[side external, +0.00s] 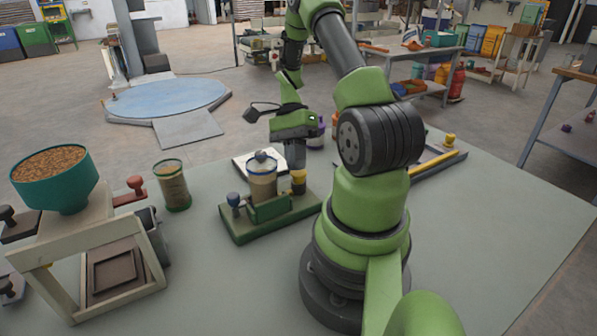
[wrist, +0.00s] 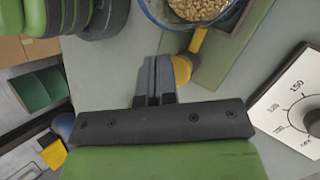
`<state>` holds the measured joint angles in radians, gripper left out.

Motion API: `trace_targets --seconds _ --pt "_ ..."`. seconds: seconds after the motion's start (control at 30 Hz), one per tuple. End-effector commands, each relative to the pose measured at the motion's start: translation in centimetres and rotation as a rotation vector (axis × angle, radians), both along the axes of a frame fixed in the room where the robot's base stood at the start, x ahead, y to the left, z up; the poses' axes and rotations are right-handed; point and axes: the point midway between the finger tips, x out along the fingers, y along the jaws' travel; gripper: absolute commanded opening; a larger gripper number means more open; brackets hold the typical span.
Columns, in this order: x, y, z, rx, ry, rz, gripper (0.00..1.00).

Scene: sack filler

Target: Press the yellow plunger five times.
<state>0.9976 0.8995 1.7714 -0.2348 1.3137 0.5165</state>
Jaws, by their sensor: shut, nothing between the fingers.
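The yellow plunger (side external: 298,182) stands at the right end of a green base (side external: 250,229), beside a clear grain-filled cup. My gripper (side external: 296,168) points down right above it, fingers together and empty. In the wrist view, the shut fingertips (wrist: 155,68) lie just left of the plunger's round yellow top (wrist: 181,69) and partly overlap its edge. I cannot tell whether they touch it. The plunger's upper part is partly hidden by the fingers in the side view.
The cup (side external: 262,183) stands close to the left of the plunger. A blue-knobbed lever (side external: 233,201) is at the base's left end. A dial card (wrist: 295,105) lies nearby. A grain jar (side external: 172,187) and a hopper stand (side external: 90,235) are further left.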

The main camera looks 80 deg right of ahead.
Motion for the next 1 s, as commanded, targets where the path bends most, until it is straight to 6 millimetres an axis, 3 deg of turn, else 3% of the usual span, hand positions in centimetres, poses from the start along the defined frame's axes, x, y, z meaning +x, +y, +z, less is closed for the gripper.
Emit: trace_targets --seconds 1.0 --pt "0.0 -0.02 -0.92 -0.001 0.0 0.0 0.0"
